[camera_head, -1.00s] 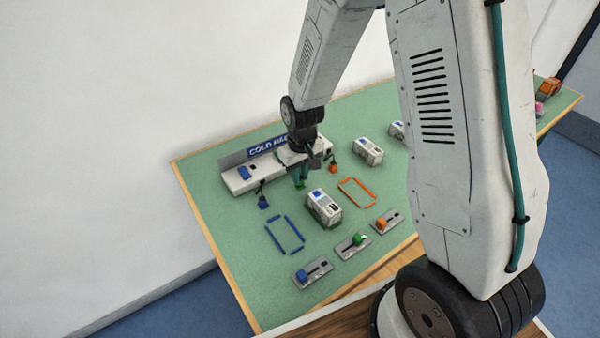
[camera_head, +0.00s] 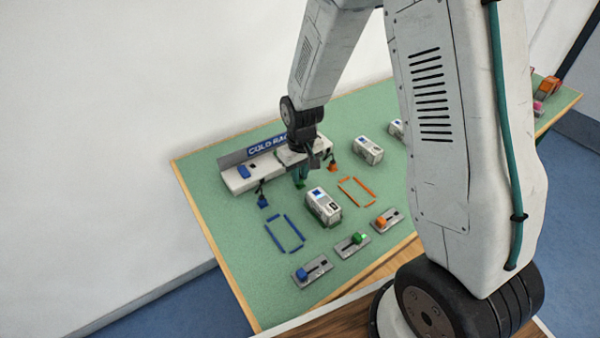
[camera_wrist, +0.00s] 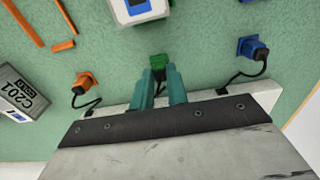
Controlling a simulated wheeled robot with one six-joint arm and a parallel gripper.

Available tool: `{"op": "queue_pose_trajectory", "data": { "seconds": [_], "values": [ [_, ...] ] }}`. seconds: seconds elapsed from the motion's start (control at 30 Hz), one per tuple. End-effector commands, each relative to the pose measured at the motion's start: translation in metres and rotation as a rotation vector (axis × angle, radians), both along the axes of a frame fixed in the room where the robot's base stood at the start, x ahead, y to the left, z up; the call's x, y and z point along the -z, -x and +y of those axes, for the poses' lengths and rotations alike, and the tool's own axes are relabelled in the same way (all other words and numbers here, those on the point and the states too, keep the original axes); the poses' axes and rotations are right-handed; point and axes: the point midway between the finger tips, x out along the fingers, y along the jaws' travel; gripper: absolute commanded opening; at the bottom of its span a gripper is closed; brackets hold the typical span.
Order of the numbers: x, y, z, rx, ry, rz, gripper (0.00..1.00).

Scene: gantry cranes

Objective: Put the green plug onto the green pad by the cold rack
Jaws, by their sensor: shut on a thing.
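The green plug (camera_wrist: 159,61) is at the tips of my gripper (camera_wrist: 161,80) in the wrist view. The two teal fingers are shut on it, and a dark cable shows between them. In the head view my gripper (camera_head: 301,173) is in front of the white cold rack (camera_head: 243,177), with the green plug (camera_head: 300,184) low at its tips, close to the green board. I cannot tell whether the plug touches the board. I cannot make out a separate green pad; it may be hidden under the plug or blend with the board.
A blue plug (camera_wrist: 252,48) and an orange plug (camera_wrist: 84,79) lie on cables either side. A white container (camera_head: 323,205) stands just in front of my gripper, between blue (camera_head: 285,233) and orange (camera_head: 357,191) outlines. Slider switches (camera_head: 352,244) line the near edge.

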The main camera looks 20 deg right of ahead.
Motion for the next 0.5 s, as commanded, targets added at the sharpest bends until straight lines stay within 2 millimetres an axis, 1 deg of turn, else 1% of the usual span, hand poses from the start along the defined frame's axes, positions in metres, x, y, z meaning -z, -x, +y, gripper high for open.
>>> {"op": "queue_pose_trajectory", "data": {
  "seconds": [0.5],
  "values": [
    [0.0033, 0.0003, -0.0001, 0.000, 0.000, 0.000, 0.00]
  ]
}}
